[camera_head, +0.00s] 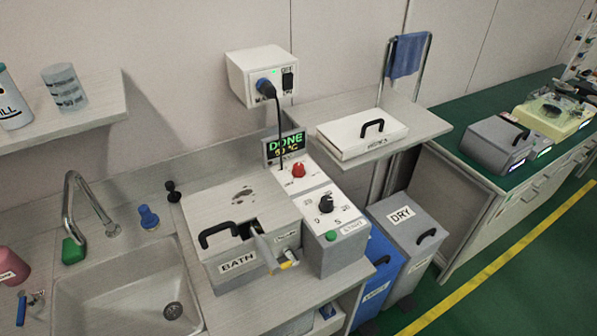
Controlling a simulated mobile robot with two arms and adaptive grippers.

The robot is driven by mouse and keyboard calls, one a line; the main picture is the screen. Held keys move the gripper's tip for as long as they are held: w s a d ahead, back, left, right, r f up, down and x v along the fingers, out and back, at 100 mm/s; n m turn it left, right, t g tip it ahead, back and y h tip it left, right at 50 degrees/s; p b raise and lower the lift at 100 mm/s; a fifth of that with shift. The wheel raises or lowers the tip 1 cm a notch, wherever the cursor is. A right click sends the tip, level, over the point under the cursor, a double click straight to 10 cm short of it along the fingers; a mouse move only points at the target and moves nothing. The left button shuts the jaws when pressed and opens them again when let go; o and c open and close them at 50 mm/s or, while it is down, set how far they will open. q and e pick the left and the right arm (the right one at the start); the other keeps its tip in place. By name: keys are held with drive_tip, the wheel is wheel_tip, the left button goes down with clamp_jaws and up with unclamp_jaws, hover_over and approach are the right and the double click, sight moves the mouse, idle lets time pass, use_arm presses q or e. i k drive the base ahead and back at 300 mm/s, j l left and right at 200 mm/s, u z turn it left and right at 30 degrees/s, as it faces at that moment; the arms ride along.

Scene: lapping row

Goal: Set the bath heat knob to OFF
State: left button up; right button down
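The bath (235,215) is a grey lidded box marked BATH on the counter, with a black handle on its lid. Its control panel stands at its right side. A red knob (298,170) sits on the upper part of the panel, with small lettering around it that I cannot read. A black knob (326,204) with dial marks sits lower, above a green button (331,236). I cannot tell from the lettering which knob is the heat knob, or its setting. A display (284,145) behind reads DONE and a temperature in °C. Neither gripper is in view.
A grey bar with a yellow end (283,264) sticks out at the bath's front. A wall socket box (262,76) has a blue plug and hanging cable. A sink (125,290) is at left. A white flat case (361,132) lies on the shelf; a DRY bin (405,235) stands right.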

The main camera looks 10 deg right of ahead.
sight(297, 170)
drive_tip(key=k+l+u, duration=0.1)
drive_tip(key=l+u, duration=0.25)
drive_tip(key=k+l+u, duration=0.2)
drive_tip(key=l+u, duration=0.2)
drive_tip(key=k+l+u, duration=0.2)
drive_tip(key=u, duration=0.15)
drive_tip(key=l, duration=0.1)
